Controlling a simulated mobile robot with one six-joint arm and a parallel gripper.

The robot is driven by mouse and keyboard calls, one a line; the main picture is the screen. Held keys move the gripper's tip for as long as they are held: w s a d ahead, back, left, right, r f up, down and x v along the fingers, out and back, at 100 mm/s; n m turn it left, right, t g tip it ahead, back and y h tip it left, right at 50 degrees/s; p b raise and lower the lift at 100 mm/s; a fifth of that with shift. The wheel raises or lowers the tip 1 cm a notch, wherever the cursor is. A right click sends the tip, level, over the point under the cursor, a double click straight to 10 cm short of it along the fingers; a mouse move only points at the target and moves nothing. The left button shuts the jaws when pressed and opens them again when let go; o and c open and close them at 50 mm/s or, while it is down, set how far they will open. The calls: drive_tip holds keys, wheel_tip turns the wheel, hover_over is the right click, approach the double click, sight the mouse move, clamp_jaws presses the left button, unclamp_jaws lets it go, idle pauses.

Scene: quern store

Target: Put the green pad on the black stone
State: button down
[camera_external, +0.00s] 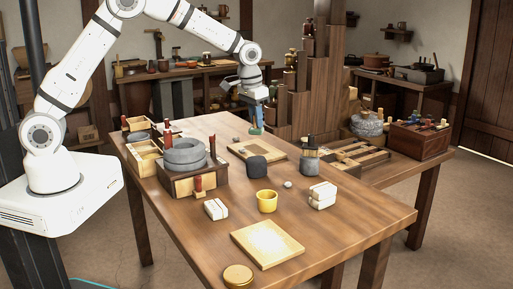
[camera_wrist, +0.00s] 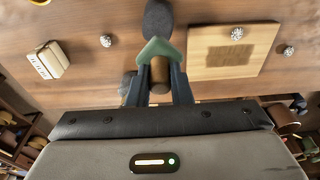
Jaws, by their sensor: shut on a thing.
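My gripper (camera_external: 255,112) is shut on the green pad (camera_wrist: 158,48), which shows between and beyond the fingertips in the wrist view. In the outside view the green pad (camera_external: 256,130) hangs below the fingers, above the table. A brown cylinder (camera_wrist: 160,75) shows between the fingers; I cannot tell whether it is part of the pad. The black stone (camera_external: 257,165) stands on the table, in front of the gripper in the outside view. In the wrist view a dark shape, likely the black stone (camera_wrist: 158,18), lies just beyond the pad, partly covered by it.
A wooden board (camera_external: 270,149) lies behind the black stone. A grey stone with a dark top (camera_external: 310,167) stands to its right. A quern (camera_external: 186,154) stands left, a yellow cup (camera_external: 267,201) in front. White bundles (camera_external: 216,209) and a pale tray (camera_external: 267,243) are nearer.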

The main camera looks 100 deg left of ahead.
sight(254, 123)
drive_tip(key=shift+f, duration=4.2)
drive_tip(key=c, duration=1.3)
unclamp_jaws()
drive_tip(key=shift+r+p, duration=0.1)
drive_tip(key=shift+p, duration=0.2)
drive_tip(key=r, duration=0.4)
drive_tip(key=d+r, duration=0.1)
drive_tip(key=r, duration=0.3)
drive_tip(key=s+r, duration=0.1)
drive_tip(key=r, duration=0.3)
drive_tip(key=shift+s+d+b, duration=0.1)
drive_tip(key=shift+d+b, duration=0.05)
drive_tip(key=shift+b, duration=0.2)
drive_tip(key=shift+d+r, duration=0.1)
drive_tip(key=shift+d, duration=0.1)
drive_tip(key=s+d+r+m, duration=0.2)
drive_tip(key=s+d+r, duration=0.1)
drive_tip(key=d, duration=0.5)
drive_tip(key=s+d+r+m, duration=0.1)
drive_tip(key=s+d+r, duration=0.1)
drive_tip(key=d, duration=0.5)
drive_tip(key=s+d+r+m, duration=0.2)
drive_tip(key=s+d+r, duration=0.1)
drive_tip(key=d, duration=0.5)
drive_tip(key=s+d+f+m+t+h, duration=0.1)
drive_tip(key=s+d+m, duration=0.3)
drive_tip(key=s+d, duration=0.8)
drive_tip(key=s+f, duration=0.1)
drive_tip(key=s, duration=0.3)
drive_tip(key=shift+d, duration=0.3)
